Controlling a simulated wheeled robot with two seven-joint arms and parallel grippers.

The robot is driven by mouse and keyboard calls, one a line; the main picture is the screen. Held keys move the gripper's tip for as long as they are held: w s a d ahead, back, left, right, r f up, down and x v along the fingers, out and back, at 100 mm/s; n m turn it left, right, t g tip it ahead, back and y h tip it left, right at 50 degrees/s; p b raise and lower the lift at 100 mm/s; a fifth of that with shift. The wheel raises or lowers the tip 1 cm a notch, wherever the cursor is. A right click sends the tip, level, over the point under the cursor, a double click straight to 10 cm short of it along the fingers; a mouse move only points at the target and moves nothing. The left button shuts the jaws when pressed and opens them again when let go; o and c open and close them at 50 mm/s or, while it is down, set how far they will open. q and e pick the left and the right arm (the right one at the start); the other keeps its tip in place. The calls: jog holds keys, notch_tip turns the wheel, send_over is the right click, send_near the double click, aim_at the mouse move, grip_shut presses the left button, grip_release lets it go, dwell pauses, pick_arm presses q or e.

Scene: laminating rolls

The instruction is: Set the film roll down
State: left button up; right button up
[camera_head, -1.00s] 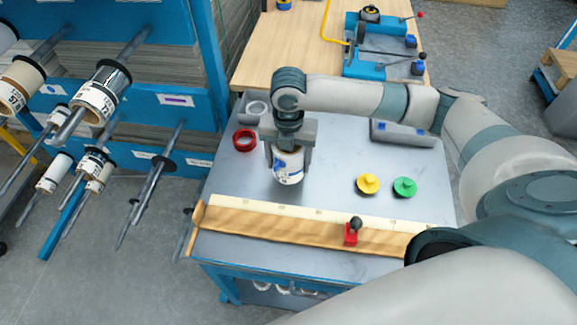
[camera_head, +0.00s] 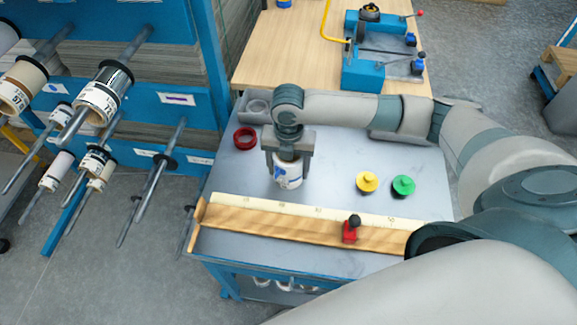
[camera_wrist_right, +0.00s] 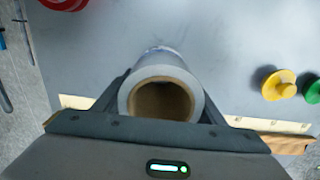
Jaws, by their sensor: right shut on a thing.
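The film roll (camera_head: 289,174) is a short white cylinder with blue print, held upright between the fingers of my right gripper (camera_head: 287,165). It is over the grey top of the cart (camera_head: 330,170); I cannot tell for sure whether its lower end touches the surface. In the right wrist view the roll (camera_wrist_right: 164,95) shows its open brown core end-on, with my right gripper's fingers (camera_wrist_right: 164,108) on both sides of it. My left gripper is not in view.
A red ring (camera_head: 245,138) lies left of the roll. Yellow (camera_head: 367,182) and green (camera_head: 403,185) knobbed pieces stand to its right. A wooden ruler strip (camera_head: 290,224) with a red stop (camera_head: 351,230) runs along the front. A roll rack (camera_head: 180,100) stands at left.

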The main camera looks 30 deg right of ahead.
jog(key=o, duration=1.3)
jog(key=shift+r, duration=0.1)
notch_tip(320, 180, up, 12)
jog(key=b, duration=0.3)
